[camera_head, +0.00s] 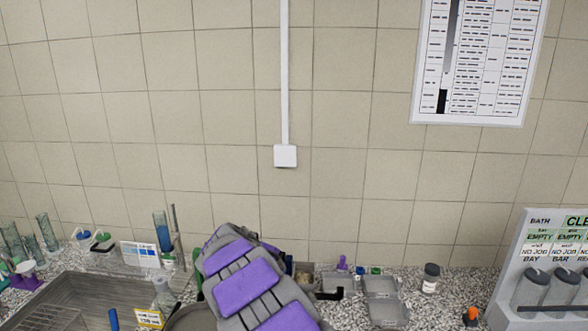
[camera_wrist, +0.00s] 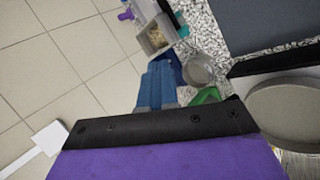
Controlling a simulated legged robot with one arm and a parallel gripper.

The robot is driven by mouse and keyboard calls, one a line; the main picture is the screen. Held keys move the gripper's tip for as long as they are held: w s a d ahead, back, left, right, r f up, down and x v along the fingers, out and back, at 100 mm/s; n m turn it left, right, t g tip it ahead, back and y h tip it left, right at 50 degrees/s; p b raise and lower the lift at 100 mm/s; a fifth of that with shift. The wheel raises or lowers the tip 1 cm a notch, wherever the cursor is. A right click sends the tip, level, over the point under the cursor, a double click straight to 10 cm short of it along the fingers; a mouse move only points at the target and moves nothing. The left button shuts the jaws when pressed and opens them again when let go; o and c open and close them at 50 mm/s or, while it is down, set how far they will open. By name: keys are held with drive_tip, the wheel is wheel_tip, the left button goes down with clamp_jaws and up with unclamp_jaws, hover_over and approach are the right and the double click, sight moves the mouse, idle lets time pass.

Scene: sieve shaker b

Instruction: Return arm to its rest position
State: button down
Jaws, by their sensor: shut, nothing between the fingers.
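My arm, purple and grey, rises from the bottom middle of the head view and reaches over the counter toward the wall. My gripper (camera_head: 236,238) is at its far end, small and partly hidden by the arm itself. In the wrist view, the purple and black front of my gripper (camera_wrist: 160,127) fills the lower part. It is shut and holds nothing. A blue ridged piece (camera_wrist: 156,84) shows just past its black edge; I cannot tell what it is.
The speckled counter (camera_head: 455,290) holds a metal tray (camera_head: 85,290) at left, clear open boxes (camera_head: 384,300) right of my arm, a dark-lidded jar (camera_head: 430,278) and a labelled bottle rack (camera_head: 548,265) at far right. The tiled wall (camera_head: 200,120) stands close behind; space above the counter is open.

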drive_tip(key=s+d+r+m+g+b, duration=0.2)
drive_tip(key=s+d+m+g, duration=0.4)
drive_tip(key=s+d, duration=1.45)
drive_tip(key=s+f+m+g+y+b, duration=0.1)
drive_tip(key=s+f+m+y, duration=0.1)
drive_tip(key=s, duration=1.3)
drive_tip(key=s+a+f+m+g+y+b, duration=0.1)
drive_tip(key=s+f+m+y+b, duration=0.1)
drive_tip(key=s, duration=1.2)
wheel_tip(320, 180, down, 2)
drive_tip(key=shift+s+a+f+m+g+y, duration=0.2)
drive_tip(key=shift+s+a+m+g+y, duration=0.15)
drive_tip(key=shift+m, duration=0.35)
drive_tip(key=shift+d, duration=0.2)
